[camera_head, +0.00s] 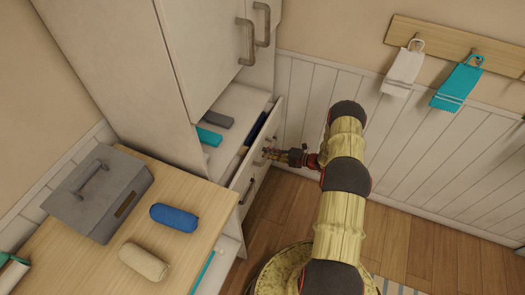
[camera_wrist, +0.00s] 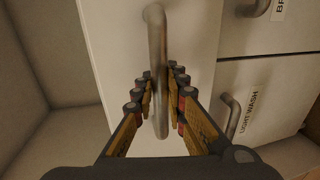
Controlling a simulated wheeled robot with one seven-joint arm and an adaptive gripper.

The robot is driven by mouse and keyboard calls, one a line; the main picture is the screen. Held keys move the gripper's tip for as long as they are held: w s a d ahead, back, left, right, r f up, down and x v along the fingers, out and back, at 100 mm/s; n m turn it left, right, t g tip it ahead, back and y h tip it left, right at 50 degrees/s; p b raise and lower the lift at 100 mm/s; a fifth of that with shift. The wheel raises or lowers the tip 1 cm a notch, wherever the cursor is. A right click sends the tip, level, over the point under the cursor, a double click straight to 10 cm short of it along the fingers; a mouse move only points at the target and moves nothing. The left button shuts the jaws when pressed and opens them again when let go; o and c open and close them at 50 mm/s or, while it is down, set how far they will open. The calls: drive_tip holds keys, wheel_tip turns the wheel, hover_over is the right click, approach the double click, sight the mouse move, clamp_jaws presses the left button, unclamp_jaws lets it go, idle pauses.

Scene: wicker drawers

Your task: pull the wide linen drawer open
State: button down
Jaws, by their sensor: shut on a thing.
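The white drawer (camera_head: 274,122) in the tall cabinet stands partly open, with dark and yellowish contents (camera_head: 257,130) showing behind its front. My gripper (camera_head: 270,154) is at this drawer's front. In the wrist view, the metal bar handle (camera_wrist: 157,45) passes between the two fingers of my gripper (camera_wrist: 160,80), which is shut on it. The handle runs across a plain pale drawer front (camera_wrist: 110,40). No label shows on that front; part of it is hidden by the handle and fingers.
Neighbouring fronts carry handles and labels, one reading "LIGHT WASH" (camera_wrist: 249,112). Cabinet doors (camera_head: 205,50) with handles hang above. A wooden counter (camera_head: 190,255) holds a grey lidded box (camera_head: 98,195), a blue roll (camera_head: 174,217) and a beige roll (camera_head: 143,261). Wood floor (camera_head: 290,205) lies before the drawers.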

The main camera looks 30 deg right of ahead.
drive_tip(key=f+v, duration=0.2)
drive_tip(key=v, duration=0.8)
drive_tip(key=f+b+v, duration=0.1)
drive_tip(key=f+v, duration=0.1)
drive_tip(key=v, duration=0.8)
drive_tip(key=shift+s+d+f, duration=0.2)
drive_tip(key=shift+s+d, duration=0.3)
drive_tip(key=shift+s, duration=0.15)
drive_tip(key=c, duration=1.8)
unclamp_jaws()
drive_tip(key=v, duration=1.2)
